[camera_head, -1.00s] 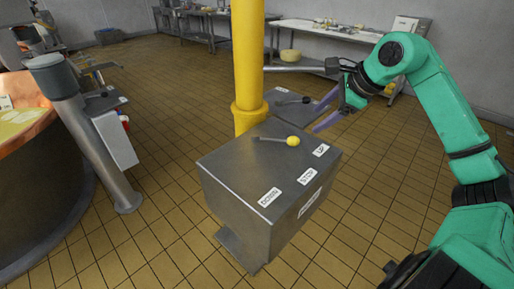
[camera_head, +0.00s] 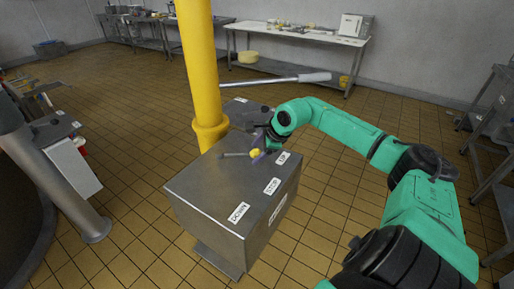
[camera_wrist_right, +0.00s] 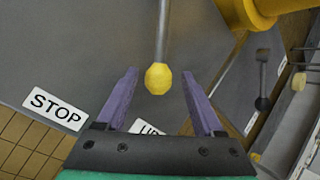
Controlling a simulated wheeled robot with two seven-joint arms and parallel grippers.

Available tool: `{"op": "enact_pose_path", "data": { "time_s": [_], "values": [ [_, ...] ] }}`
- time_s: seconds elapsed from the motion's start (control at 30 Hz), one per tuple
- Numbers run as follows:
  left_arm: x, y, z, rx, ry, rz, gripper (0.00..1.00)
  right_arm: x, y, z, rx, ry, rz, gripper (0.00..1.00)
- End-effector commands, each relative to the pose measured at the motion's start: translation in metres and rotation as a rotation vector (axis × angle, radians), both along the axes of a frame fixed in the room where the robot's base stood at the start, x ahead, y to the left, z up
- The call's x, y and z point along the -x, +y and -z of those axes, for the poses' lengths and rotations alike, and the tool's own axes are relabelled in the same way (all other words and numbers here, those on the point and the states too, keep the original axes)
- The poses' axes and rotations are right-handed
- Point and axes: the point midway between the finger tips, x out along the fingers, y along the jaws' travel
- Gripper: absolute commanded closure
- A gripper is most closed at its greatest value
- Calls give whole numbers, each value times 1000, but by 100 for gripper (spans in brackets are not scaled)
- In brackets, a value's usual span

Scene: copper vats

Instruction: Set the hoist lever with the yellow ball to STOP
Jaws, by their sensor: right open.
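The hoist lever (camera_head: 234,155) is a thin grey rod on top of a grey metal box (camera_head: 205,190). Its yellow ball (camera_head: 255,153) points towards the UP label (camera_head: 283,158). My right gripper (camera_head: 261,152) is at the ball. In the right wrist view its purple fingers (camera_wrist_right: 160,76) are open, one on each side of the yellow ball (camera_wrist_right: 158,80), with gaps showing. The UP label is partly hidden there; STOP (camera_wrist_right: 55,108) shows at left. My left gripper is out of view.
A yellow column (camera_head: 200,70) rises behind the box. A second lever with a dark knob (camera_wrist_right: 262,103) is on another box beyond. A grey bar (camera_head: 270,81) extends right from near the column.

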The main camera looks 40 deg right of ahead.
Motion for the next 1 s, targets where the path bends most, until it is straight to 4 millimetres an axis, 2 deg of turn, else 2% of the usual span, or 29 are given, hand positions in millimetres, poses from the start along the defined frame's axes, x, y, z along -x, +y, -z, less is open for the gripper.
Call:
{"op": "enact_pose_path", "data": {
  "time_s": [0.27,0.37,0.4,0.47,1.0],
  "values": [
    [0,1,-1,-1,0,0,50,-1,1,2,0,1,-2,31],
    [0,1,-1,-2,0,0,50,-1,1,2,0,1,-2,65],
    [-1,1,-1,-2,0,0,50,-1,1,2,0,1,-2,80],
    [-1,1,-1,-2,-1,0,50,-1,1,2,0,1,-2,100],
    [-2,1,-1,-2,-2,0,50,-1,1,2,0,2,-1,100]
  ]
}}
